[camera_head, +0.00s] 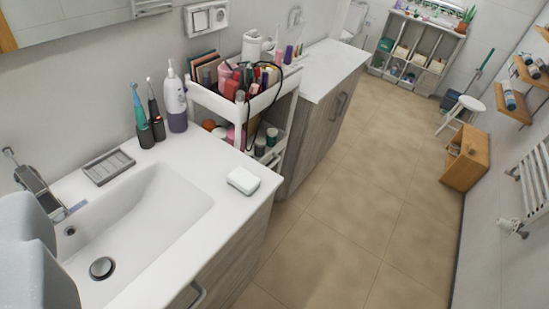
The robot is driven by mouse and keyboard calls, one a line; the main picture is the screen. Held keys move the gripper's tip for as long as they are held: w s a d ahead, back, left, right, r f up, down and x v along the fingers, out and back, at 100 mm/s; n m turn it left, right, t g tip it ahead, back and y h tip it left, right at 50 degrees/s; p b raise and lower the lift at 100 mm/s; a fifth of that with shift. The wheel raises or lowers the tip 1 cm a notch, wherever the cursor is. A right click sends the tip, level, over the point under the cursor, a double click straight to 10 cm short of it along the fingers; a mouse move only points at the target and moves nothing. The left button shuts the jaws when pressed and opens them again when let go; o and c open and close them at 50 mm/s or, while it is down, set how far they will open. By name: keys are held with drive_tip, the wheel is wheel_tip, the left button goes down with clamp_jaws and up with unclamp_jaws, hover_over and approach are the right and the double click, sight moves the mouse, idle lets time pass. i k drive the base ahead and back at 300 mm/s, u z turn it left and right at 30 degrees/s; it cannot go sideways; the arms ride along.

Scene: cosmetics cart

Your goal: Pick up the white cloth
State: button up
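A small white block-like item (243,180) with rounded corners lies on the right end of the white sink counter, near its front edge. It may be the folded white cloth, but I cannot tell for sure at this size. Nothing touches it. My gripper's fingers do not show. A pale grey rounded shape at the lower left edge may be part of my own arm.
The sink basin (150,215) with a faucet (40,185) is at left. A soap dish (108,166), toothbrushes (140,115) and a bottle (175,100) stand behind it. A crowded cosmetics cart (240,115) stands beyond.

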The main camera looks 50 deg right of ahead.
sight(245, 182)
drive_tip(key=z, duration=0.4)
drive_tip(key=i, duration=0.95)
drive_tip(key=z, duration=0.5)
